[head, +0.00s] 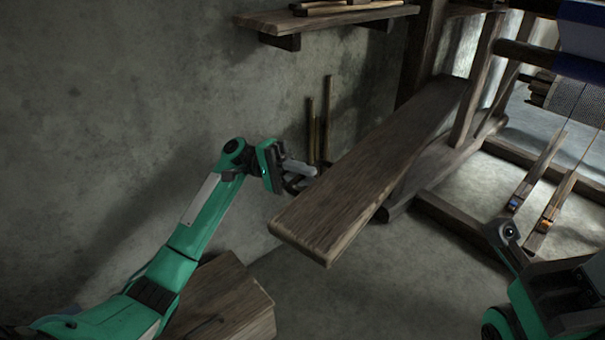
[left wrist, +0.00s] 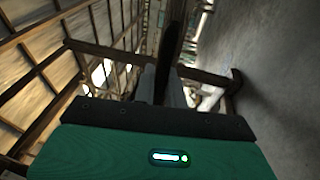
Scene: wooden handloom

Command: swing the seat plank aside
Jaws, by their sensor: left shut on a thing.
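The seat plank (head: 370,165) is a long brown board. It slants from the loom frame at the upper right towards the lower left, and its near end sticks out free above the floor. My left gripper (head: 304,176) is at the plank's left long edge, not far from the near end, and is shut on it. In the left wrist view the plank (left wrist: 173,40) shows as a dark upright strip running down between the grey fingers (left wrist: 162,84). My right arm shows in part at the lower right of the head view, apart from the plank; its jaws cannot be made out.
A wooden block (head: 225,300) stands below my left arm. A wall shelf (head: 330,18) and upright sticks (head: 311,130) are behind the gripper. Floor (head: 370,290) before the plank is clear.

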